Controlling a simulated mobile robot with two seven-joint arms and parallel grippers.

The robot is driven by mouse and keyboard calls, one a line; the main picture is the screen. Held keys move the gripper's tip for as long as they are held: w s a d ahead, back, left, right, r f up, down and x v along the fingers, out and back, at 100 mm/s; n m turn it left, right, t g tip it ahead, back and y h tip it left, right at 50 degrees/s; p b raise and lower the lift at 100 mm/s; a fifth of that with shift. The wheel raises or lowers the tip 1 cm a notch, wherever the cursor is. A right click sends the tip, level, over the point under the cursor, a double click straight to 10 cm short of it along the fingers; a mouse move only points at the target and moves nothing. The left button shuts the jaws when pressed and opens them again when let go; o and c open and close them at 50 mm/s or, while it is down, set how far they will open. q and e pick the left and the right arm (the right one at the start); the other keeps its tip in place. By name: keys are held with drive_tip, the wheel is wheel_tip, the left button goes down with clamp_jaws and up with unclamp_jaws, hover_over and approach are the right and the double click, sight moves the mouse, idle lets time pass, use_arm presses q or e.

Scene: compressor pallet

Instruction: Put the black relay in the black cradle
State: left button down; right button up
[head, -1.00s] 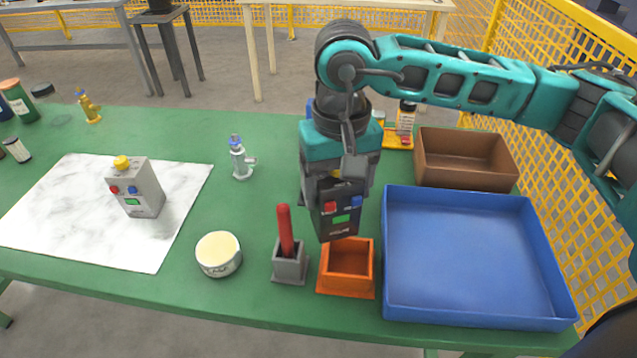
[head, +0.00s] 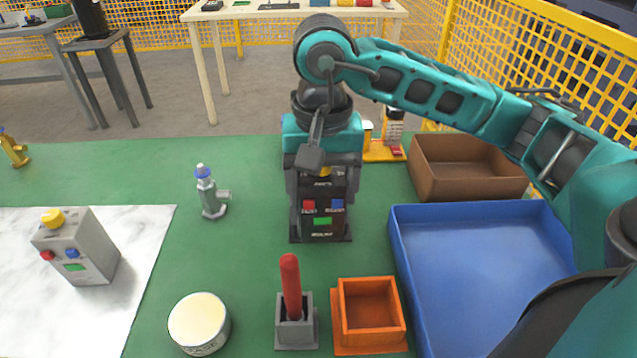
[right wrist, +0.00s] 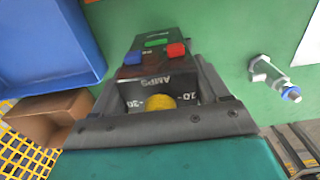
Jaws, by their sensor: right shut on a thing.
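The black relay (head: 321,212), with a red and a blue button, a green display and a yellow knob on top, is upright in my right gripper (head: 322,186). The fingers are shut on its sides; the right wrist view shows the relay (right wrist: 157,60) between the fingers (right wrist: 163,88). A dark flat rim, apparently the black cradle (head: 345,237), shows around the relay's foot. The relay hides most of it, and I cannot tell whether the relay is fully seated. My left gripper is not in view.
In front stand an orange cradle (head: 370,343), a grey holder (head: 296,334) with a red handle, and a round tin (head: 199,322). A blue tray (head: 397,258) and brown box (head: 462,188) are right. A grey relay (head: 78,250) and a grey valve (head: 211,194) are left.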

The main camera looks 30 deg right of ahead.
drive_tip(key=shift+w+d+f, duration=0.35)
drive_tip(key=shift+w, duration=0.3)
drive_tip(key=shift+w+d+f, duration=0.35)
drive_tip(key=shift+w, duration=0.25)
drive_tip(key=shift+w+d+f, duration=0.4)
drive_tip(key=shift+w+f, duration=0.2)
drive_tip(key=shift+w, duration=0.05)
drive_tip(key=shift+w+d+f, duration=0.4)
drive_tip(key=shift+w+f, duration=0.15)
drive_tip(key=shift+w, duration=0.1)
drive_tip(key=shift+f+b, duration=0.15)
drive_tip(key=shift+b, duration=0.25)
drive_tip(key=o, duration=1.3)
wheel_tip(320, 180, up, 12)
drive_tip(key=p, duration=0.2)
drive_tip(key=shift+s, duration=0.15)
